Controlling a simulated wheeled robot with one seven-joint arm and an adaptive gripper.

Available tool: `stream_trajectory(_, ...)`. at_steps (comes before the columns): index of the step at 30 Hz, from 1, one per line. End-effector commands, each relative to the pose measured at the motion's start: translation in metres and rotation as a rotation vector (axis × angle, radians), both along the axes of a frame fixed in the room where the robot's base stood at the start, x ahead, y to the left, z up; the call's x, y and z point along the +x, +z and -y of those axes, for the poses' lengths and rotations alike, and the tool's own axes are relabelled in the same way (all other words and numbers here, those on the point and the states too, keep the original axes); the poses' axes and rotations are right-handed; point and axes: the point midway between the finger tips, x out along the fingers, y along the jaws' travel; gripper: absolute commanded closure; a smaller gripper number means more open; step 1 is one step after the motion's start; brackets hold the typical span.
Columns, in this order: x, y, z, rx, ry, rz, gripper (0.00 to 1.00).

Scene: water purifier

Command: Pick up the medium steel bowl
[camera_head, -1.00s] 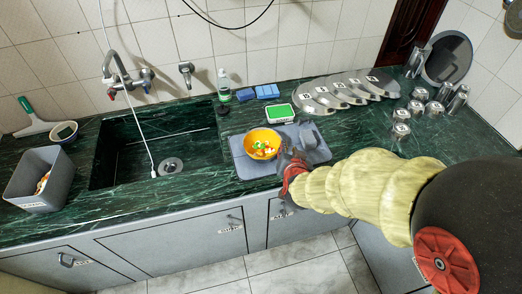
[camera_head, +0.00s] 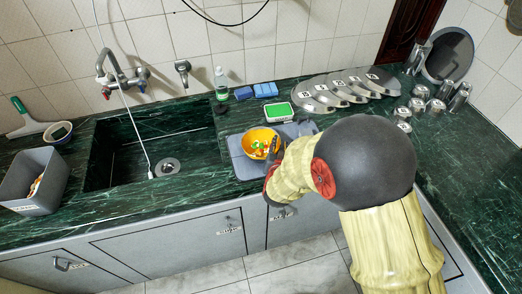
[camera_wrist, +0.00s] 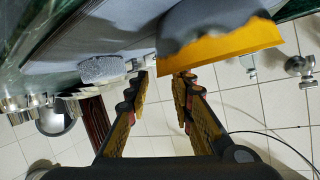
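The only bowl near my gripper is orange-yellow (camera_head: 258,141), not visibly steel. It sits upright on a grey mat (camera_head: 240,168) and has green, red and white bits inside. My gripper (camera_head: 272,165) is at the bowl's near right side, partly hidden by my arm in the head view. In the wrist view my gripper (camera_wrist: 161,88) is open, with two dark and yellow fingers apart.
A green-topped box (camera_head: 278,112) and blue sponges (camera_head: 265,90) are behind the mat. Steel plates (camera_head: 345,88) and metal cups (camera_head: 417,106) stand to the right. The sink (camera_head: 150,150) is left, with a grey bin (camera_head: 38,182) beyond it. A bottle (camera_head: 221,85) stands at the wall.

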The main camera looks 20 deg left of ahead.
Motion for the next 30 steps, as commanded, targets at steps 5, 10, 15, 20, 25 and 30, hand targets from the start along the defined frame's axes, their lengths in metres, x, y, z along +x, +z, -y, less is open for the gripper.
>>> stream_trajectory(5,0.0118,-0.0046,-0.0021,0.001,0.000,0.000,0.77)
stream_trajectory(10,0.0112,-0.0038,-0.0021,0.001,0.001,0.000,0.78)
stream_trajectory(15,0.0110,-0.0039,-0.0021,0.001,0.000,-0.001,0.88)
stream_trajectory(20,0.0109,-0.0040,-0.0020,0.001,0.000,-0.001,0.97)
stream_trajectory(25,0.0109,-0.0041,-0.0020,0.001,0.000,-0.001,1.00)
stream_trajectory(30,0.0108,-0.0042,-0.0019,0.001,0.000,-0.001,1.00)
